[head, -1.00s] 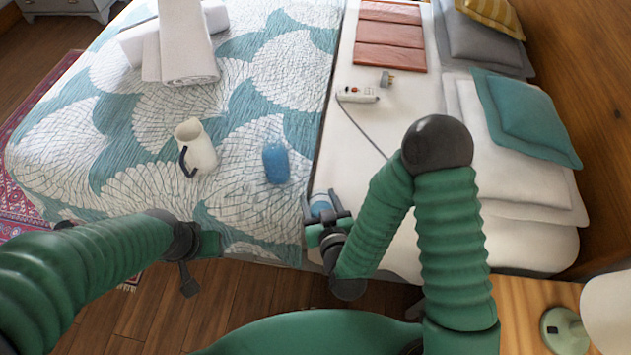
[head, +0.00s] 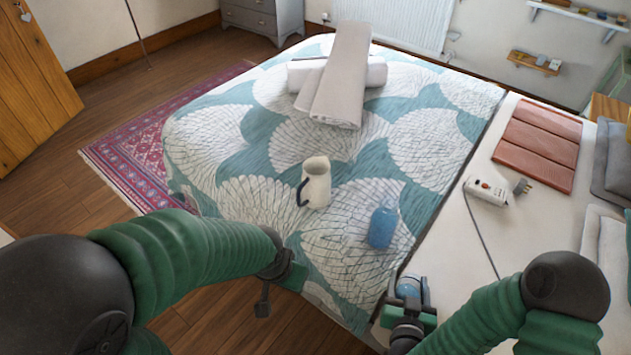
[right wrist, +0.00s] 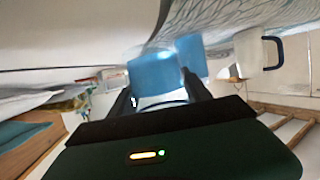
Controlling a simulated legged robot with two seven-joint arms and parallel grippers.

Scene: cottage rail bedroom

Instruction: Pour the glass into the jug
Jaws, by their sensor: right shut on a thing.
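The jug (head: 318,185), cream with a dark handle, stands upright on the patterned bed cover; it also shows in the right wrist view (right wrist: 250,52). The glass (head: 408,287), with blue contents, is in my right gripper (head: 409,302), at the bed's near edge. The right wrist view shows the blue glass (right wrist: 153,74) between the two fingers. The right gripper is shut on it, to the right of and nearer than the jug. My left gripper (head: 278,284) hangs empty in front of the bed, left of the glass; its finger opening is unclear.
A blue bottle (head: 383,226) stands on the cover between the jug and my right gripper. White towels (head: 340,85) lie farther back. A power strip (head: 487,191) with a cord and a terracotta folded cloth (head: 538,143) lie at right. The cover left of the jug is clear.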

